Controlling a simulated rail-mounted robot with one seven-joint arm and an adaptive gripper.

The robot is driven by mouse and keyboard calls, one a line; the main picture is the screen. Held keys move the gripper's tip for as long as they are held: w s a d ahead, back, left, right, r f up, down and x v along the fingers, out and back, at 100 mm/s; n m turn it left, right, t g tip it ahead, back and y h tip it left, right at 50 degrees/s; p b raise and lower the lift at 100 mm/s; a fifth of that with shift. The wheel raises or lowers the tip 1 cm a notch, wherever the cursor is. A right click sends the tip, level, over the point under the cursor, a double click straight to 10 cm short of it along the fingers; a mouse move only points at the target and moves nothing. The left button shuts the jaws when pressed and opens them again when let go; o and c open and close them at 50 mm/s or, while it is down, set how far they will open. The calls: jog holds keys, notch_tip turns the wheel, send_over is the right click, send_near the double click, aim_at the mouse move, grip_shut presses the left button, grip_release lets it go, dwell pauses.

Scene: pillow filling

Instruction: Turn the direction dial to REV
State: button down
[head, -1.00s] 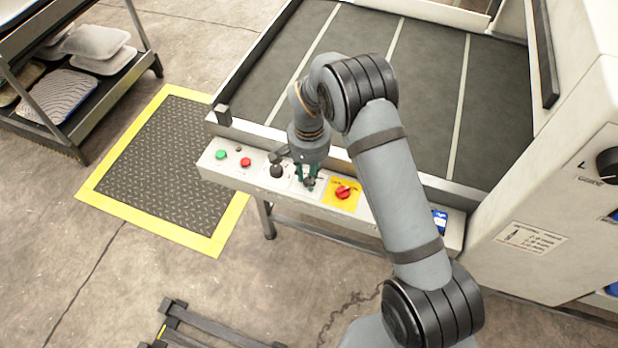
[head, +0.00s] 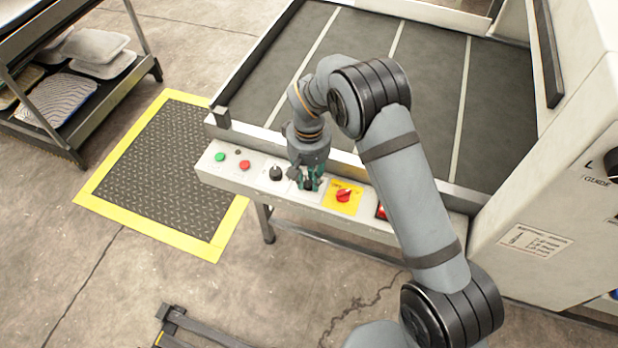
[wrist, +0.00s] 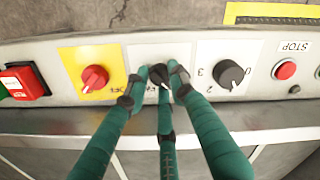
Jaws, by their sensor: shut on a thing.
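The direction dial (head: 308,186), a small black knob on a white plate, sits on the control panel between the black numbered dial and the yellow-backed red switch. My gripper (head: 310,181), with green fingers, points down onto it and is shut on it. In the wrist view my gripper (wrist: 160,77) has its fingertips around the dark direction dial (wrist: 158,73). The fingers cover most of the knob and its plate, so its pointer and the REV marking cannot be read.
The red rotary switch (wrist: 94,78) on yellow is close on one side, and the numbered dial (wrist: 228,74) on the other. A green button (head: 220,157) and red stop button (head: 244,165) are farther left. A conveyor bed (head: 400,80) lies behind the panel.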

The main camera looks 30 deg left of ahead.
aim_at(309, 181)
dwell(0.4)
jog(key=c, duration=1.5)
grip_release()
jog(key=shift+o, duration=0.2)
notch_tip(309, 181, up, 12)
notch_tip(309, 181, down, 12)
jog(key=shift+f, duration=0.1)
